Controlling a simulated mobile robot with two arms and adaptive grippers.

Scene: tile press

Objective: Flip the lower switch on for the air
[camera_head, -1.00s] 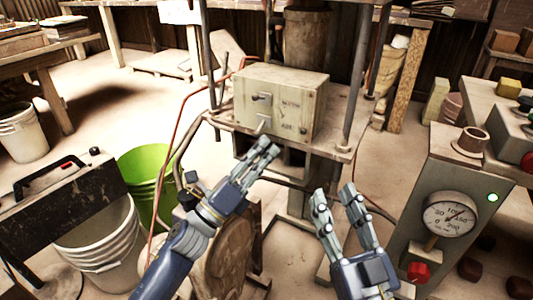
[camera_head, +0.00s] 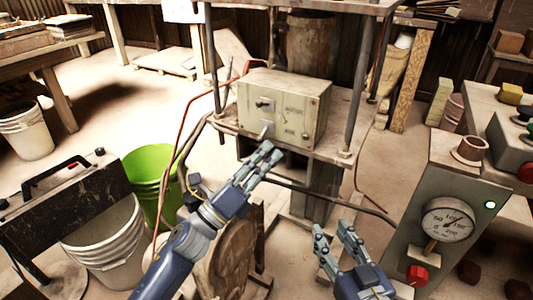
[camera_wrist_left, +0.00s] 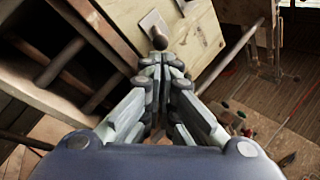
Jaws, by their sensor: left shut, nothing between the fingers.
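A pale metal switch box (camera_head: 305,103) stands on the press shelf, with an upper switch (camera_head: 265,104) and a lower switch (camera_head: 266,130) on its front. The lower switch's lever sticks out toward me. My left gripper (camera_head: 270,152) is shut and empty, its fingertips just below the lower switch. In the left wrist view, the lower switch's round knob (camera_wrist_left: 159,41) shows right beyond the left fingertips (camera_wrist_left: 162,66). I cannot tell if they touch. My right gripper (camera_head: 333,230) is open and empty, low in front of the press.
A green bucket (camera_head: 150,170) and white buckets (camera_head: 108,240) stand at left. A red cable (camera_head: 177,130) hangs left of the switch box.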

